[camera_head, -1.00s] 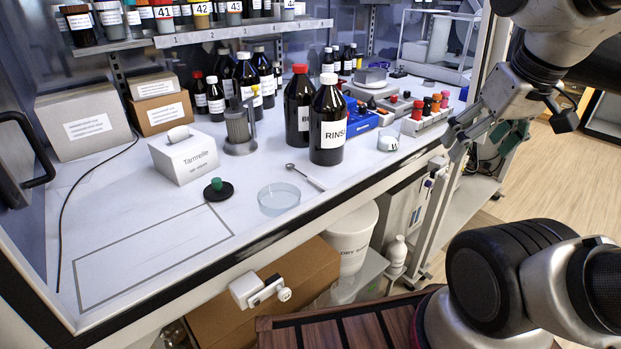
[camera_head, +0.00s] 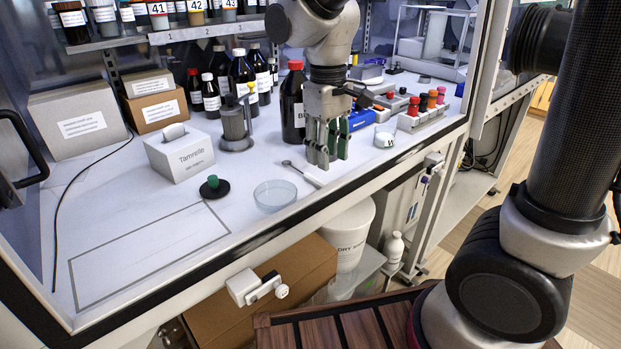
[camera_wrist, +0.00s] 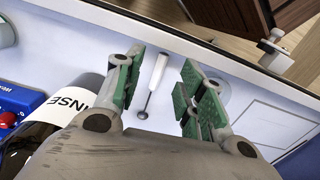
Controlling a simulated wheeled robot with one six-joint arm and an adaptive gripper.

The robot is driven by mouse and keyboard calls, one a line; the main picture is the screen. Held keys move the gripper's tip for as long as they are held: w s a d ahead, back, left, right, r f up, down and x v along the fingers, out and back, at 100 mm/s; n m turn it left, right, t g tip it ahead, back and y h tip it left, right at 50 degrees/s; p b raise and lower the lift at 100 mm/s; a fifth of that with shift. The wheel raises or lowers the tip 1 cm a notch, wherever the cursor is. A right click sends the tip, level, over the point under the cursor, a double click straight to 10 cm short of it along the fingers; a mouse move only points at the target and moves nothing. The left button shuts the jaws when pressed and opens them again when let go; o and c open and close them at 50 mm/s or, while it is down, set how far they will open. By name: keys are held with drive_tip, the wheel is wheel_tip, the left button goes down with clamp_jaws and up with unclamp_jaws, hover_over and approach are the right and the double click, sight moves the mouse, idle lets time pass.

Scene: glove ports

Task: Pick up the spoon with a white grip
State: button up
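The spoon (camera_head: 302,174) lies on the white work surface, its small metal bowl toward the upper left and its white grip toward the lower right. In the wrist view the spoon (camera_wrist: 153,83) shows whole, lying between the finger pads in the picture, its white grip toward the top. My gripper (camera_head: 325,158) points down over the bench, close beside the grip. In the wrist view my gripper (camera_wrist: 158,95) is open, with green pads apart and nothing held. The height of the fingertips above the spoon is hard to tell.
A glass dish (camera_head: 275,195) lies left of the spoon. The RINSE bottle (camera_wrist: 70,105) stands close to my gripper. A dark bottle (camera_head: 293,105), a white-lidded jar (camera_head: 385,137) and a blue box (camera_head: 362,120) stand nearby. The front bench edge (camera_head: 390,158) is near.

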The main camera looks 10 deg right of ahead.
sight(312, 177)
drive_tip(key=w+a, duration=0.2)
drive_tip(key=shift+w+a+r, duration=0.3)
drive_tip(key=shift+w+a, duration=0.05)
drive_tip(key=shift+w, duration=0.05)
drive_tip(key=shift+s+f, duration=0.1)
drive_tip(key=shift+f, duration=0.25)
wheel_tip(312, 177, down, 7)
drive_tip(key=shift+d+r, duration=0.1)
drive_tip(key=shift+r, duration=0.05)
drive_tip(key=shift+c, duration=0.3)
drive_tip(key=c, duration=0.8)
